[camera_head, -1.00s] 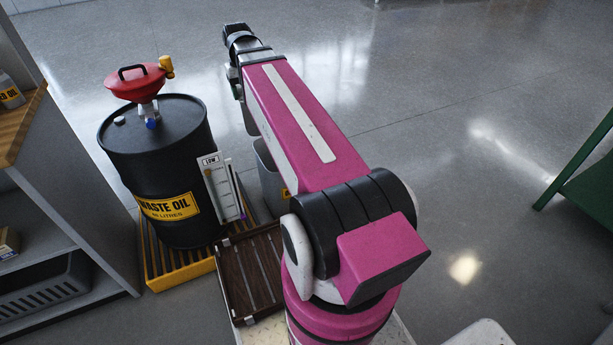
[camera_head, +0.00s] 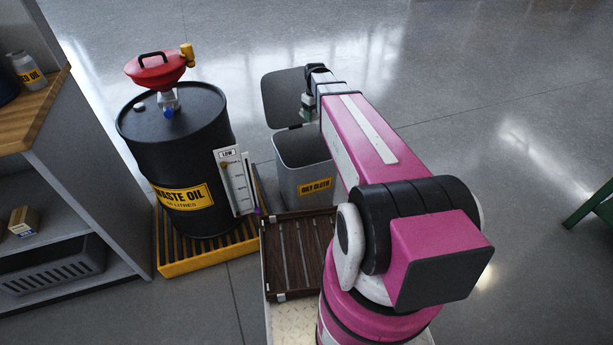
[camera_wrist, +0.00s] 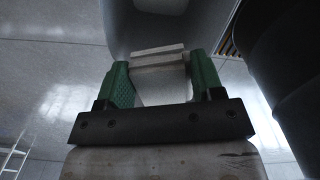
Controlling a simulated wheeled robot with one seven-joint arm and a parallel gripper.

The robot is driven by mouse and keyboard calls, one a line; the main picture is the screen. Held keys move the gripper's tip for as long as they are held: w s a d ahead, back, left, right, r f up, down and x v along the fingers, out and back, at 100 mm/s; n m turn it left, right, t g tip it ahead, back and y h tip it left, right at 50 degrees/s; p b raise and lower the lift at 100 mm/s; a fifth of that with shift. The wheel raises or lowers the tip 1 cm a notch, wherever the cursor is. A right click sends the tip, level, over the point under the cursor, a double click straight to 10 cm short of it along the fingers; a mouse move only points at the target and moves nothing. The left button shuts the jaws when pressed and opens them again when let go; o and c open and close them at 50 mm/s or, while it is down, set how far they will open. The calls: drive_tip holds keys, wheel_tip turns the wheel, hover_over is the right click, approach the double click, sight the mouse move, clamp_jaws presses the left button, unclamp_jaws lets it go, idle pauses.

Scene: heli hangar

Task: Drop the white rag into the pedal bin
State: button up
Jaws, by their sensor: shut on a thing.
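The grey pedal bin (camera_head: 302,180), with a yellow OILY CLOTH label, stands on the floor in the middle of the head view. Its lid (camera_head: 284,98) is up and its mouth is open. My gripper (camera_head: 307,110) appears above the bin's far right rim, beside the lid; its exact height cannot be told. In the wrist view my green fingers (camera_wrist: 160,80) are shut on the white rag (camera_wrist: 158,55), which shows as pale folded layers between the tips. The rag is hidden or too small to make out in the head view.
A black waste oil drum (camera_head: 180,150) with a red funnel (camera_head: 158,70) stands left of the bin on a yellow grated pallet (camera_head: 215,252). A level gauge (camera_head: 236,182) stands between them. Grey shelving (camera_head: 95,170) is at left.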

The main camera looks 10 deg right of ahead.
wheel_tip(320, 180, down, 17)
drive_tip(key=w+n, duration=0.2)
drive_tip(key=shift+d+n, duration=0.2)
drive_tip(key=shift+n, duration=0.1)
drive_tip(key=shift+f, duration=0.1)
drive_tip(key=o, duration=1)
wheel_tip(320, 180, up, 11)
drive_tip(key=shift+f, duration=0.1)
drive_tip(key=shift+s, duration=0.1)
idle(0.3)
